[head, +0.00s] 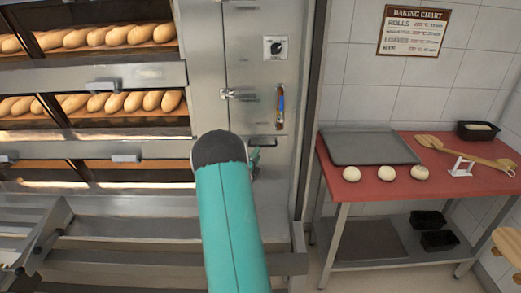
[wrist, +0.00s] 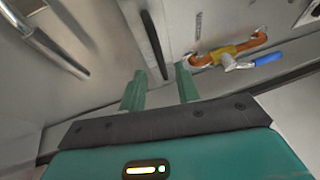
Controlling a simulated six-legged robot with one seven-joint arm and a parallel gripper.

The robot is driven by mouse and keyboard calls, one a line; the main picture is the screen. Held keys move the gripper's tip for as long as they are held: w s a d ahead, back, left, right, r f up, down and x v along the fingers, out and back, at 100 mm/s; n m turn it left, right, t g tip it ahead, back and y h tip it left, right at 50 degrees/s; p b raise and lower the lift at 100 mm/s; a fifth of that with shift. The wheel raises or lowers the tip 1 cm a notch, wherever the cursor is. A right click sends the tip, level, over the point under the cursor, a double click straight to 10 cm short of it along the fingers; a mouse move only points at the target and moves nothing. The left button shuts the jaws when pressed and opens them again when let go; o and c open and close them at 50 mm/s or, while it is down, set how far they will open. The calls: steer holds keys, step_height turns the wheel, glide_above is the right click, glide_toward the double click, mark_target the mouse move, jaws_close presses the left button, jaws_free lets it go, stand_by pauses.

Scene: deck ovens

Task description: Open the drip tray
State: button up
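A dark bar handle (head: 262,142) sits low on the steel column right of the ovens, probably on the drip tray's front. I cannot make out the tray's edges. In the wrist view a dark bar handle (wrist: 155,45) runs from the top toward the gap between my fingers. My gripper (wrist: 160,84) is open, its two green fingers apart with nothing visibly held. I cannot tell whether they touch the handle. In the head view my gripper (head: 255,158) is mostly hidden behind my teal arm, just below the handle.
An orange pipe with a yellow valve body and blue lever (wrist: 266,59) is close right of my fingers. A silver bar handle (wrist: 45,40) is at left. Oven decks with loaves (head: 120,102) fill the left. A red-topped table (head: 440,184) with a grey tray stands right.

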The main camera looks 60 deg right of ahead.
steer(key=d, duration=0.3)
steer(key=d+r, duration=0.1)
steer(key=shift+w+d, duration=0.2)
steer(key=shift+d, duration=0.2)
jaws_close()
